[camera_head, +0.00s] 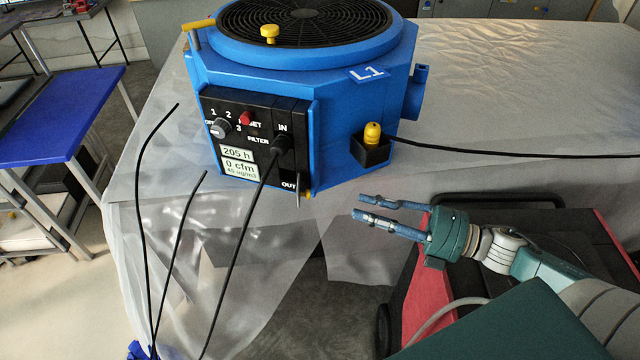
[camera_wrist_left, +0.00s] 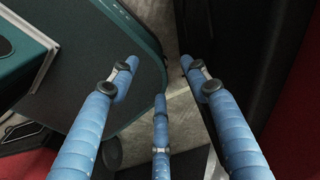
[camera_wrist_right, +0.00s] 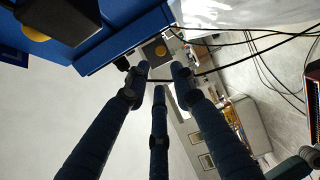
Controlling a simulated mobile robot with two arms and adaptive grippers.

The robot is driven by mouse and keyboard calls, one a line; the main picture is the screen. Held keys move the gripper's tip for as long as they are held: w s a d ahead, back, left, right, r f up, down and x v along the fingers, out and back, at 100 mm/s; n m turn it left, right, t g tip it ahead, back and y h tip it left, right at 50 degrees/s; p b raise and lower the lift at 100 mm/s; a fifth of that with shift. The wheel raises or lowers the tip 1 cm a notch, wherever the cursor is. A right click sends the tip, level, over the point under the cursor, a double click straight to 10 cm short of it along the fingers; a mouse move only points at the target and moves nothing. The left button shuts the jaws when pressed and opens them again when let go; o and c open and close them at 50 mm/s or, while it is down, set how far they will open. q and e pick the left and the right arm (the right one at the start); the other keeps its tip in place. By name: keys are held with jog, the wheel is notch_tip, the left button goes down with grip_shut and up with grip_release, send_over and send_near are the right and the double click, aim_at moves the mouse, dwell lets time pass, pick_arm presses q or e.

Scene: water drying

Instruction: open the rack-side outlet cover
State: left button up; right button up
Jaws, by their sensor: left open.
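The blue machine (camera_head: 345,130) marked L1 stands on a sheet-covered table. Its black front panel (camera_head: 245,115) has a socket area marked IN with a black plug (camera_head: 283,144) in it, and an OUT label (camera_head: 289,184) at its lower right corner. A small pale upright piece (camera_head: 298,188) and a yellow piece (camera_head: 307,194) sit by that label; whether a cover there is open or shut is too small to tell. My right gripper (camera_head: 360,206) is open and empty, right of and below that corner. My left gripper (camera_wrist_left: 158,62) is open and empty, seen only in its wrist view.
Black cables (camera_head: 172,240) hang before the panel, and another (camera_head: 520,154) runs right from the machine. A black holder with a yellow knob (camera_head: 372,133) juts from the machine's right side. A red and black cart (camera_head: 415,285) stands at lower right. A blue table (camera_head: 60,110) stands left.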

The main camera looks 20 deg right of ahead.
aim_at(301, 190)
jog(key=p+x, duration=0.2)
jog(key=x, duration=0.8)
jog(key=shift+w+a+f, duration=0.2)
jog(key=shift+w, duration=0.15)
